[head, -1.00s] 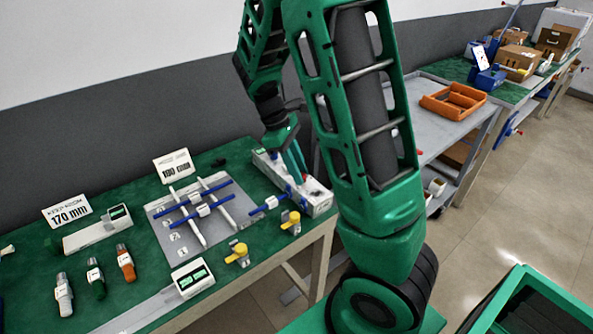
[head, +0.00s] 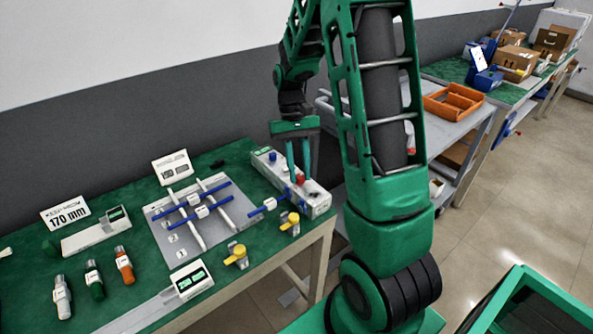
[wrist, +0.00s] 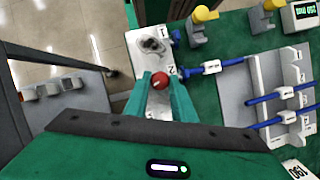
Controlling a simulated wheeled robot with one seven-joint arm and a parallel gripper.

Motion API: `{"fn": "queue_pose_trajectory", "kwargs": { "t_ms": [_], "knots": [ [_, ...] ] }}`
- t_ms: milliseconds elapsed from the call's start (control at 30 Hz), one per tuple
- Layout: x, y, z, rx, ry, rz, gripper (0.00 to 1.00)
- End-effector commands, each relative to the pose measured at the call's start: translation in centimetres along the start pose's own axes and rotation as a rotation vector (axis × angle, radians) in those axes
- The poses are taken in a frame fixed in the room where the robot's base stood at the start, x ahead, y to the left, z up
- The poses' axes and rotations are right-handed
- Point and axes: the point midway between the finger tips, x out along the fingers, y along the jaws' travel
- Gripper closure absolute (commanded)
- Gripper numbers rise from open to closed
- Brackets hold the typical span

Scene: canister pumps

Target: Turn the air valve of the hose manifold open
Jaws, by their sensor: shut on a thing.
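The hose manifold (head: 318,203) is a long light block at the right end of the green bench. A blue hose with a white collar (wrist: 210,67) meets its side by the label 2. A red knob (wrist: 160,80) on top, seemingly the air valve, sits between my fingertips; it also shows in the head view (head: 300,180). My gripper (wrist: 158,84) is shut on this red knob, one green finger on each side. The fingers hide part of the manifold, and the valve's exact angle is hard to tell.
Two yellow-topped fittings (head: 237,256) (head: 290,224) stand near the bench's front edge. A grey cart with an orange tray (head: 454,103) stands to the right.

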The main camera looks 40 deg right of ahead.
Motion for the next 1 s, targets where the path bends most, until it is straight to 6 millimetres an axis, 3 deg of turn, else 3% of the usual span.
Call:
{"fn": "queue_pose_trajectory", "kwargs": {
  "t_ms": [500,1000],
  "knots": [
    [-0.23,0.23,-0.19,0.323,0.010,-0.137,0.99],
    [-0.20,0.14,-0.17,0.386,0.009,-0.165,0.99]
  ]
}}
